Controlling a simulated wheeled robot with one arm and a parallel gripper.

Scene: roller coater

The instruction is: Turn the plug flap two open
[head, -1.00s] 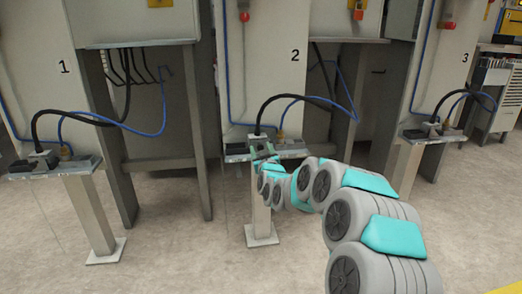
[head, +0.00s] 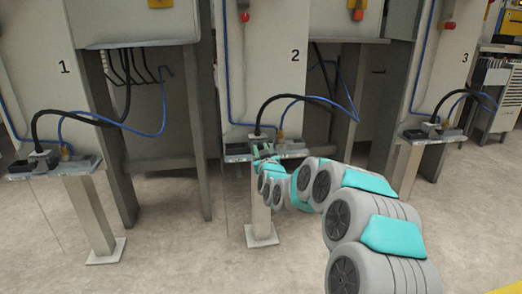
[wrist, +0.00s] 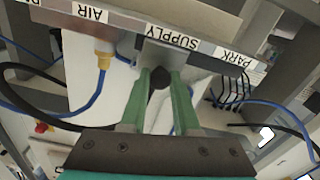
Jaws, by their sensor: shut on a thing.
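Station two's shelf (head: 290,151) stands on a post, with the number 2 on the panel above it. In the wrist view the shelf edge (wrist: 120,21) carries the labels AIR, SUPPLY and PARK. My gripper (head: 262,153) is at the front of this shelf in the head view. In the wrist view its two green fingers (wrist: 160,78) are closed on a small dark knob (wrist: 159,77) by the SUPPLY label, which I take for plug flap two's handle. The flap itself is mostly hidden, and I cannot tell its angle.
A black cable (head: 279,99) and a blue hose (head: 328,102) run to the shelf. The hose's brass fitting (wrist: 104,60) is by the AIR label. Similar shelves stand at station one (head: 84,167) and station three (head: 440,138). The floor in front is clear.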

